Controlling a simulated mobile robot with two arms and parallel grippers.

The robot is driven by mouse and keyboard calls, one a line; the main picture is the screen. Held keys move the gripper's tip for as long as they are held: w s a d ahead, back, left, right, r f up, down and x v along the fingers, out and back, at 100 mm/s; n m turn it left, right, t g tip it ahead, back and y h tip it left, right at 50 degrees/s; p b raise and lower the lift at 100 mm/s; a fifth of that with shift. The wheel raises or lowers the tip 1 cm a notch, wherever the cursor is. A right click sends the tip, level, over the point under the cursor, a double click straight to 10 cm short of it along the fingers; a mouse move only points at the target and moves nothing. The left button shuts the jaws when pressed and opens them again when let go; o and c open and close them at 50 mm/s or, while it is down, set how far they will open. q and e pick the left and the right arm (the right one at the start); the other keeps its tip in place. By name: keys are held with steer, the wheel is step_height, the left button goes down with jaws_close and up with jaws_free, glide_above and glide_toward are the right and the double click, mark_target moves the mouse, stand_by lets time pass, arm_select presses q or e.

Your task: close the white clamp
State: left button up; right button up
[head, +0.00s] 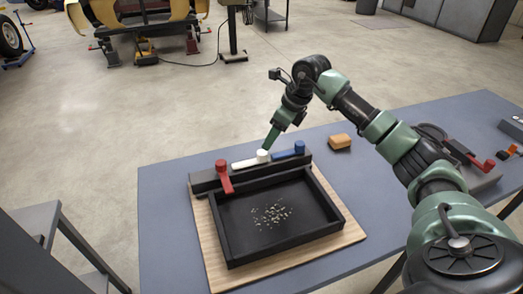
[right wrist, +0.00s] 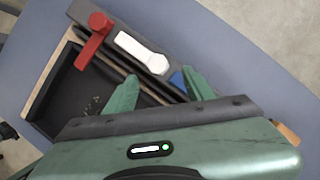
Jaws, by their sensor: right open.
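The white clamp (head: 246,163) sits in the middle of a dark bar (head: 205,183) behind a black tray. Its lever lies along the bar, pointing left from its round pivot, not over the tray. It also shows in the right wrist view (right wrist: 143,52), just beyond my fingertips. My right gripper (head: 268,146) is above the bar near the white clamp's pivot. In the right wrist view my right gripper (right wrist: 160,75) has its two green fingers apart, with nothing held between them. My left gripper is not in view.
The red clamp (head: 224,176) has its lever turned toward the tray's rim (head: 290,236). The blue clamp (head: 289,153) lies along the bar, right of the white one. Small crumbs lie in the tray, on a wooden board (head: 213,262).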

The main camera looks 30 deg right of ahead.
mark_target(263, 152)
steer(key=p+x, duration=0.1)
steer(key=x, duration=0.6)
steer(key=shift+a, duration=0.2)
jaws_close()
stand_by(1.2)
